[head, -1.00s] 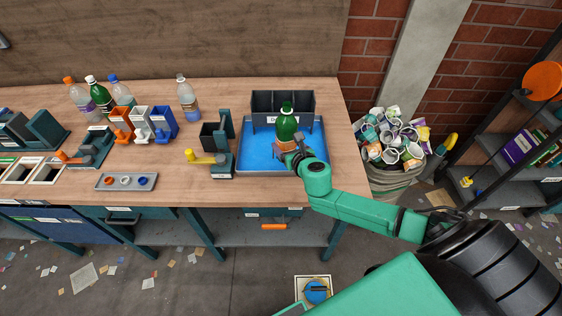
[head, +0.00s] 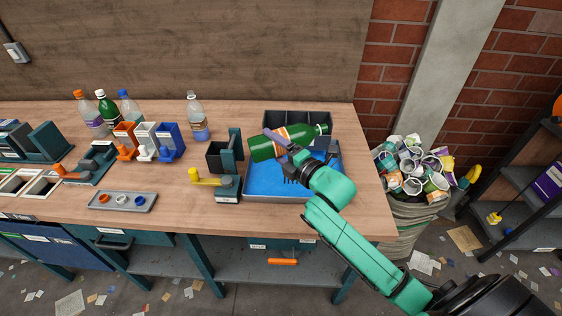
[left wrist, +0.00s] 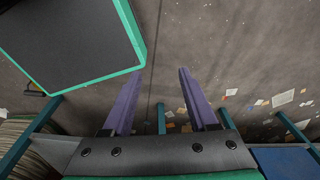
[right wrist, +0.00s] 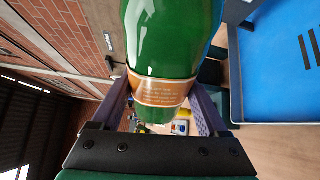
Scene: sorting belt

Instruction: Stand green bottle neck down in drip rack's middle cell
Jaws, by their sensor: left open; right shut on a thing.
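The green bottle (head: 262,148), with an orange label, is held above the table and lies nearly level, its neck pointing right and slightly up in the head view. My right gripper (head: 276,143) is shut around its labelled middle; the right wrist view shows the bottle (right wrist: 170,40) between both fingers. The dark drip rack (head: 271,119) stands behind it at the back of the blue tray (head: 262,184). The bottle hides part of the rack, including some of its cells. My left gripper (left wrist: 160,78) is open and empty over the floor in the left wrist view.
Another green bottle (head: 107,107) stands with other bottles at the back left. A clear bottle (head: 196,116) stands left of the rack. A dark stand with a yellow handle (head: 207,178) is beside the tray. A full sack of cups (head: 410,212) stands right of the table.

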